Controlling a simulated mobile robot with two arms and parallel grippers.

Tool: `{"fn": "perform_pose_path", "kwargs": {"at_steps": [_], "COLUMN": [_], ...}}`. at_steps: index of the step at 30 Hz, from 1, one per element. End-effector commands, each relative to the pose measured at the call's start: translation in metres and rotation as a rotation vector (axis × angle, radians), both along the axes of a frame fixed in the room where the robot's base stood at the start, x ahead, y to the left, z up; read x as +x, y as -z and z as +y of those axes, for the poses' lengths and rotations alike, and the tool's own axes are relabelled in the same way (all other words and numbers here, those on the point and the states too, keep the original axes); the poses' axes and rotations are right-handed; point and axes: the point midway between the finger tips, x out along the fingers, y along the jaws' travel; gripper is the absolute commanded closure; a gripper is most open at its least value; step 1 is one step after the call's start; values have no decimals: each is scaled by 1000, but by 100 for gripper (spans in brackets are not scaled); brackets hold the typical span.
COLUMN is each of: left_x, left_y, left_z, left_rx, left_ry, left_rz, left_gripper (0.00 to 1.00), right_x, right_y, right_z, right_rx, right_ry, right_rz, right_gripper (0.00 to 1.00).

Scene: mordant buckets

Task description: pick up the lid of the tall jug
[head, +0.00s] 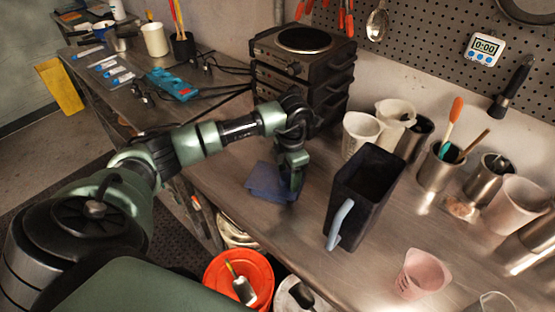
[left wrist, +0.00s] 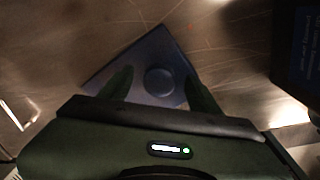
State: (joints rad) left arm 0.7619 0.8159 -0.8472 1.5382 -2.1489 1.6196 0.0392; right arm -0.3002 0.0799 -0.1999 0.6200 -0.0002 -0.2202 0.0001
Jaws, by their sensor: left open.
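The lid (head: 265,182) is a dark blue square plate lying flat on the metal bench, beside the tall dark jug and left of it. In the left wrist view the lid (left wrist: 146,56) shows a round knob (left wrist: 159,80) on top. The tall jug (head: 350,195) stands upright without a lid, its pale blue handle (head: 340,224) facing the front. My left gripper (head: 291,190) is low over the lid and hides part of it. In the left wrist view its open fingers (left wrist: 159,92) are on either side of the knob, with gaps. My right gripper is not in view.
White jugs (head: 361,130) and metal cups with tools stand behind the tall jug. A pink beaker (head: 420,274) is at the front right. A stack of black hotplates (head: 302,70) is at the back. An orange bucket (head: 238,278) sits below the bench's front edge.

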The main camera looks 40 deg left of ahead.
Motion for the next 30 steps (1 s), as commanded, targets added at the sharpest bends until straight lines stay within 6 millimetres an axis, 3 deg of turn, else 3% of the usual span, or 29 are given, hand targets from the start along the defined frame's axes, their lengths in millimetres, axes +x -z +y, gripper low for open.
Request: {"fn": "perform_pose_path", "kwargs": {"at_steps": [7, 14, 23, 30], "left_x": [0, 0, 0, 2], "left_y": [3, 3, 1, -20], "left_z": [0, 0, 0, 0], "left_rx": [0, 0, 0, 0], "left_ry": [1, 1, 1, 2], "left_rz": [-1, -1, -1, -7], "left_gripper": [37, 100, 100, 100], "right_x": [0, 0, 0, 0], "right_y": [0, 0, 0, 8], "right_z": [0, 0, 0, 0], "right_rx": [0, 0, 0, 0], "right_ry": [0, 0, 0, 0], "right_rz": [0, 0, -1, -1], "right_gripper": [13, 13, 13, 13]}}
